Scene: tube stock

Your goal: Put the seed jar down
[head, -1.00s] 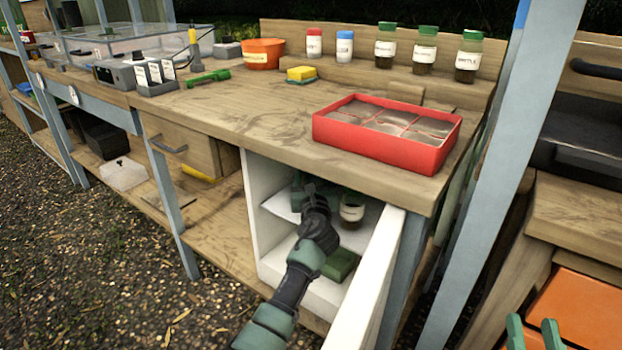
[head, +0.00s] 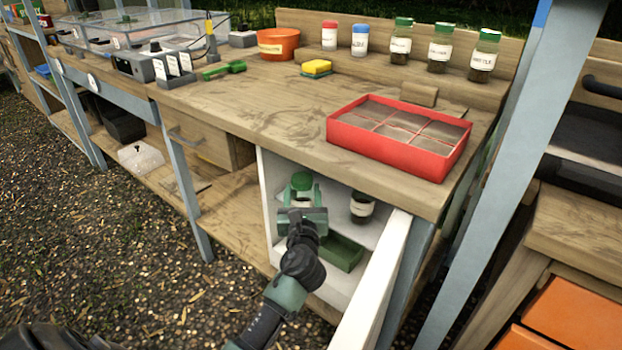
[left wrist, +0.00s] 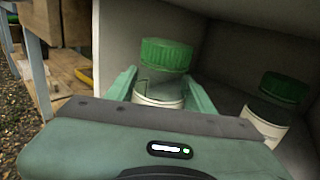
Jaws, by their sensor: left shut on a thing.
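The seed jar (head: 302,182), with a green lid and a pale label, is held upright or nearly so in the white cabinet's opening under the bench. My left gripper (head: 301,205) is shut on it. In the left wrist view the fingers (left wrist: 160,95) flank the jar (left wrist: 163,70), whose lower part is hidden behind the gripper body. I cannot tell whether its base touches the shelf. A second green-lidded jar (head: 361,207) stands to its right in the cabinet, apart from it, and also shows in the wrist view (left wrist: 275,105). My right gripper is not in view.
The open white cabinet door (head: 375,285) stands to the right of my arm. A green box (head: 342,252) sits low in the cabinet. The bench's front middle is clear.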

